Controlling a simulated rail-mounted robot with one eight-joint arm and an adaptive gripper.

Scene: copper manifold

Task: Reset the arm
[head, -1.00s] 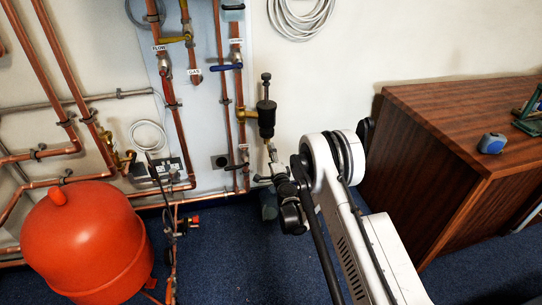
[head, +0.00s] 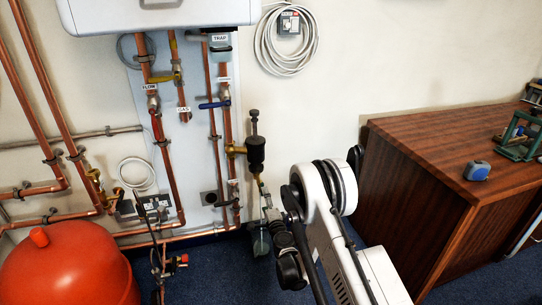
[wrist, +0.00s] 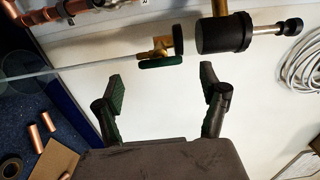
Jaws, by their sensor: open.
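My gripper (wrist: 162,84) is open in the wrist view, its two green-padded fingers spread with nothing between them. Beyond the fingers is a brass valve with a green handle (wrist: 160,62); I cannot tell how far off it is. A black cylindrical fitting (wrist: 224,34) is at the upper right of that view. In the head view the same black fitting (head: 256,154) stands upright against the wall, and my arm reaches to just below it. The fingers are small and hard to make out there.
Copper pipes (head: 165,165) run on the wall at left, above a red tank (head: 70,270). A wooden cabinet (head: 420,190) stands at right with a blue tape measure (head: 477,171) on top. Loose copper pieces (wrist: 36,138) lie on the blue floor. A coiled cable (head: 287,58) hangs above.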

